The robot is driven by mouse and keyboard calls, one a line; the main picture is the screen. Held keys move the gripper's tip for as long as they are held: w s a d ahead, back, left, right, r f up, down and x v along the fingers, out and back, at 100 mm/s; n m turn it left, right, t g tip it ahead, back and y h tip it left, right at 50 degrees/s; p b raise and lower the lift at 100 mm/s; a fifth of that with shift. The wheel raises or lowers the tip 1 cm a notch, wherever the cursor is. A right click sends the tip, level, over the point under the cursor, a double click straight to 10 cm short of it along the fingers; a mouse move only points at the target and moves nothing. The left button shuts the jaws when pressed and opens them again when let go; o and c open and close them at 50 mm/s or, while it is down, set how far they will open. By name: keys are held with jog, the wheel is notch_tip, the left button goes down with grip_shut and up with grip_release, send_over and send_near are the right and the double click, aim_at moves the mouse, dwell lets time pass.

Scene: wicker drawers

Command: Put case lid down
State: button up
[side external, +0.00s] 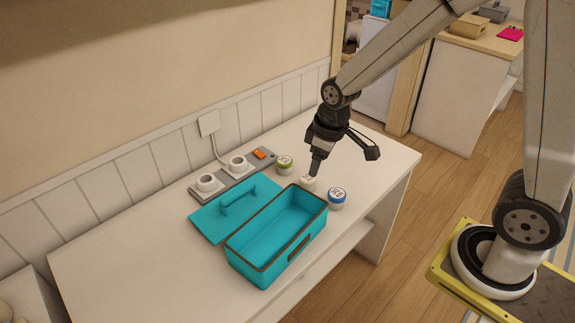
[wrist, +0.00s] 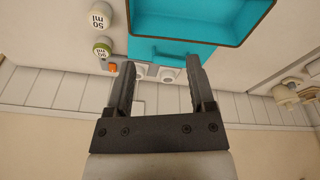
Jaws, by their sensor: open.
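The teal case lid (side external: 212,220), with a raised handle, lies flat on the white table at the left of the open teal case (side external: 246,263). The case is empty inside as far as I can see. In the wrist view the lid (wrist: 145,47) shows just below the case (wrist: 133,22), between my fingers. My gripper (side external: 317,163) is above the table near the far end of the case, by the small jars. Its fingers (wrist: 160,62) are apart, with nothing between them.
A white jar (side external: 308,184) stands under my gripper, partly hidden. A power strip (side external: 222,180) with plugs and an orange switch lies along the wall side. The table's near left is clear.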

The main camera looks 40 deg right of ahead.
jog(key=s+d+m, duration=0.1)
jog(key=s+m, duration=0.3)
jog(key=s, duration=0.5)
jog(key=shift+f+t, duration=0.15)
jog(key=shift+t, duration=0.15)
